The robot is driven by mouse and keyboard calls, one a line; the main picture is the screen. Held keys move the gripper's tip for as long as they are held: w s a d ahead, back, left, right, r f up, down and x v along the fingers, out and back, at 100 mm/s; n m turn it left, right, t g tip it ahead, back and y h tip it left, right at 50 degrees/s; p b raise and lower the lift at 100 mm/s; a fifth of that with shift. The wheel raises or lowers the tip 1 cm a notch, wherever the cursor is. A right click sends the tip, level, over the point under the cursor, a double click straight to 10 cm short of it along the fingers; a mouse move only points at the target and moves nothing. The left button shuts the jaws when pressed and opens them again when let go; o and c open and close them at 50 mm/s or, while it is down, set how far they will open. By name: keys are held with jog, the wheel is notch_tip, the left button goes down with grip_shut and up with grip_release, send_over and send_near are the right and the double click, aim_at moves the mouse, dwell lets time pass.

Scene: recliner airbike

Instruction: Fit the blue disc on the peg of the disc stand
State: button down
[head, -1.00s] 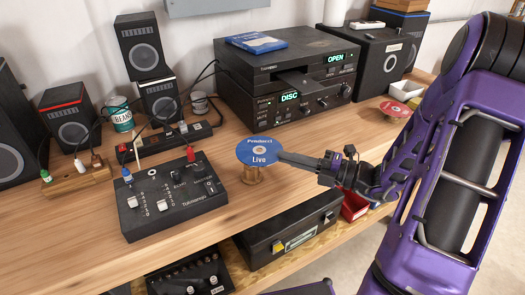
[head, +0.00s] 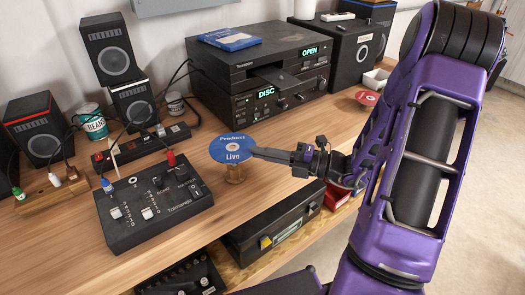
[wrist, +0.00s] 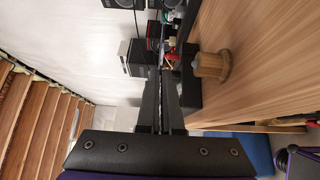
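The blue disc (head: 232,149) has white lettering and a small centre hole. My gripper (head: 256,153) is shut on its right edge and holds it about level. The wooden disc stand (head: 234,175) is upright near the bench's front edge, and in the head view the disc covers its top. In the wrist view my long dark fingers (wrist: 160,92) are close together. There the disc stand (wrist: 210,66) is to the right of the fingers' line, and the disc is hard to make out. I cannot tell whether disc and peg touch.
A black mixer (head: 152,207) is left of the stand. A disc player (head: 262,75) with its tray out is behind it. A red disc (head: 367,98) is at the back right. A black case (head: 278,222) sits on the shelf below. The bench top (head: 218,120) is clear around the stand.

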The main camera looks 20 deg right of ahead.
jog(key=shift+r, duration=0.1)
jog(key=shift+f+b, duration=0.7)
jog(key=shift+f, duration=2.1)
jog(key=shift+f, duration=0.1)
jog(key=shift+p, duration=0.8)
jog(key=shift+f, duration=0.15)
dwell(0.6)
dwell(0.6)
jog(key=c, duration=1.4)
grip_release()
jog(key=shift+o, duration=0.2)
jog(key=shift+s+d, duration=0.1)
jog(key=shift+v, duration=1.6)
